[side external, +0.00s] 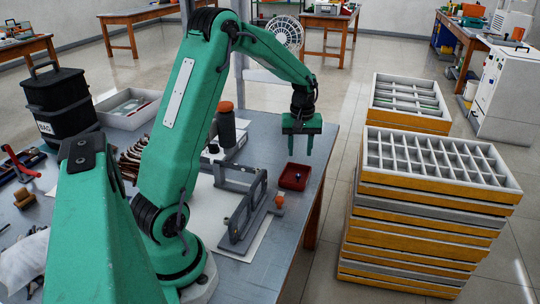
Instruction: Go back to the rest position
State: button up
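My gripper (299,152) is at the end of the green arm, pointing down above the right part of the grey table (262,124). Its two fingers are apart with nothing visible between them, so it is open and empty. A small red tray (294,177) sits on the table just below the fingertips, and the fingers look clear of it. Brown curved pieces, perhaps eyeglass frames (131,161), are partly hidden behind my arm.
A grey metal fixture (243,215) stands in front of the red tray, with a small orange knob (279,201) beside it. A dark bottle (227,128) stands behind. Stacked compartment trays (430,205) stand right of the table, across a floor gap.

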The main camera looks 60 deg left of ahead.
jog(key=shift+r, duration=0.35)
jog(key=s+d+r+m+t, duration=0.3)
jog(key=s+d+r+m, duration=0.35)
jog(key=d+r, duration=0.5)
jog(key=s+d+r+m+t, duration=0.2)
jog(key=s+d+m, duration=0.4)
jog(key=s+d, duration=0.3)
jog(key=s, duration=0.4)
jog(key=shift+t, duration=0.3)
